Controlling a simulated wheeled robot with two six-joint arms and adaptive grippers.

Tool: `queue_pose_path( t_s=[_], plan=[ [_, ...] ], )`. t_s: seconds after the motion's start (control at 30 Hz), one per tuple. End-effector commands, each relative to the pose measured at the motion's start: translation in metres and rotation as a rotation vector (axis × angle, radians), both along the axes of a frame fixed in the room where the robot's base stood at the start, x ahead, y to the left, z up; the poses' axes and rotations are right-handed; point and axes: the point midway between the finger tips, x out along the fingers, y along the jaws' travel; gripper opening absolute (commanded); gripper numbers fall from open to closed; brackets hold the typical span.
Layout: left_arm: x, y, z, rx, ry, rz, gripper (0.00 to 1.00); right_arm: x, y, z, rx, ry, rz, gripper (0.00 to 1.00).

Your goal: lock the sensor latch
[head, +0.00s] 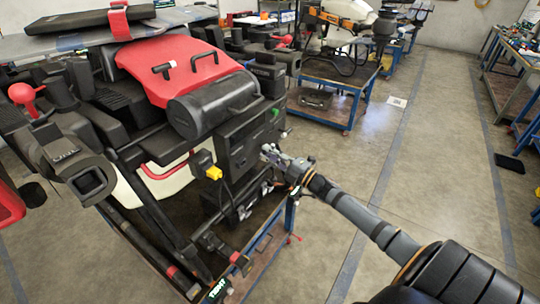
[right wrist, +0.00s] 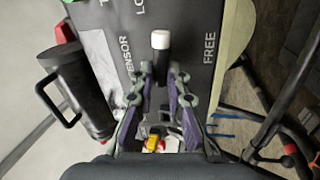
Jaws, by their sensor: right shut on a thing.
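The spray drone (head: 215,75) with a red and black body stands on a cart at the left of the head view. My right gripper (head: 268,152) reaches the dark box (head: 245,145) on its side. In the right wrist view this box shows a dark panel (right wrist: 185,20) with the words SENSOR and FREE and a partly cut-off word starting LO. The sensor latch, a dark lever with a white tip (right wrist: 160,40), stands between the fingertips of my right gripper (right wrist: 160,72), which is shut on it. The lever's lower part is partly hidden by the fingers. My left gripper is not in view.
A yellow connector (head: 213,172) and cables hang beside the box. A blue-framed cart (head: 345,100) with another machine stands behind.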

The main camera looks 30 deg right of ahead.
Motion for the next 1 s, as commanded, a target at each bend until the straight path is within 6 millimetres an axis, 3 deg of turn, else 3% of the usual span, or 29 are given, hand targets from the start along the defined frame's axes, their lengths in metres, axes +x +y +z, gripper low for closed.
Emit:
queue_pose_path(
  t_s=[0.3, 0.87, 0.9, 1.0],
  plan=[
    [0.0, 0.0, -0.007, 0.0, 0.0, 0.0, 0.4, 0.0003, -0.0007, -0.0031, -0.11, -0.044, -0.001, 0.0],
    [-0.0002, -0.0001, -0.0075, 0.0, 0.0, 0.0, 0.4, 0.0003, -0.0007, -0.0024, -0.133, -0.054, -0.001, 0.0],
    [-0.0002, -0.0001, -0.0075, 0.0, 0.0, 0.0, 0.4, 0.0003, -0.0008, -0.0023, -0.133, -0.054, -0.001, 0.18],
    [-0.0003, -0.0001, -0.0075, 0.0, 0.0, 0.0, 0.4, 0.0003, -0.0007, -0.0022, -0.133, -0.054, -0.001, 0.32]
  ],
)
